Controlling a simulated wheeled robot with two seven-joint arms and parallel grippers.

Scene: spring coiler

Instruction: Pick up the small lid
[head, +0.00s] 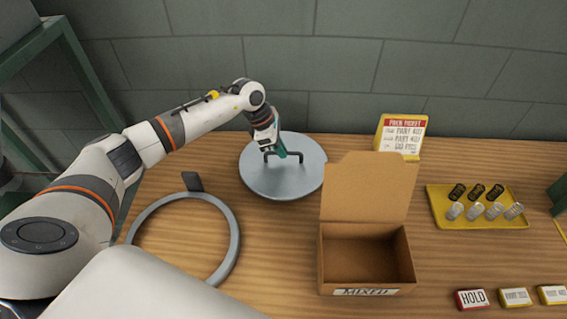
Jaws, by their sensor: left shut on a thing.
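The small lid (258,183) is a round grey disc with a dark bar handle (296,154) on top, at the back middle of the table in the head view. My left gripper (277,156) reaches down over it from the upper left and is shut on the handle. The fingers hide part of the handle. I cannot tell whether the lid rests on the table or is slightly above it. My right gripper is not in view.
A grey ring (234,235) with a dark tab lies front left. An open, empty cardboard box (367,292) marked MIXED stands right of the lid. Farther right are a yellow tray (440,215) with several springs, a pack ticket stand (400,137) and label blocks (472,299).

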